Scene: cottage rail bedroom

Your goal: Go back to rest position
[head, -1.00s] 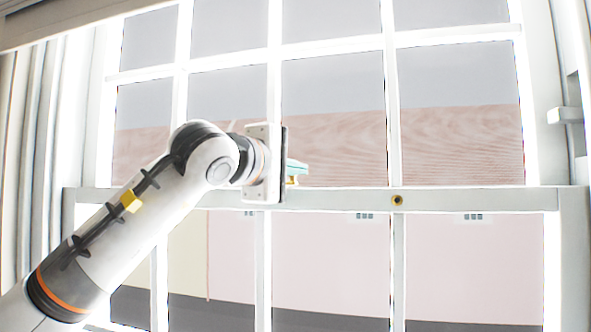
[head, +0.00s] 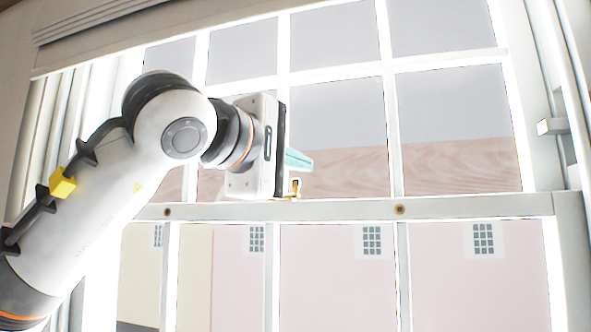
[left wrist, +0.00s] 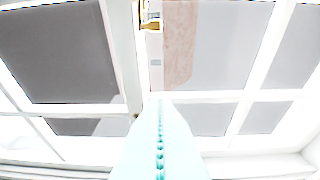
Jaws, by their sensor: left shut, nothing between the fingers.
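My left arm comes in from the left in the head view. My left gripper (head: 298,160) shows in front of the window, pointing right, with its teal fingers just above the white middle rail (head: 350,209). In the left wrist view the teal fingers (left wrist: 160,140) are pressed together along a toothed seam, with nothing between them. A small brass piece (head: 295,187) shows below the fingers, and a brass piece also shows at the top of the left wrist view (left wrist: 150,26). I cannot tell if the gripper touches it. My right gripper is in neither view.
The white sash window (head: 340,75) with its grid of bars fills most of the head view. Its right frame (head: 572,235) has a small white block (head: 552,126) standing out. A blind or valance (head: 100,30) hangs at the top left, with curtain folds below.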

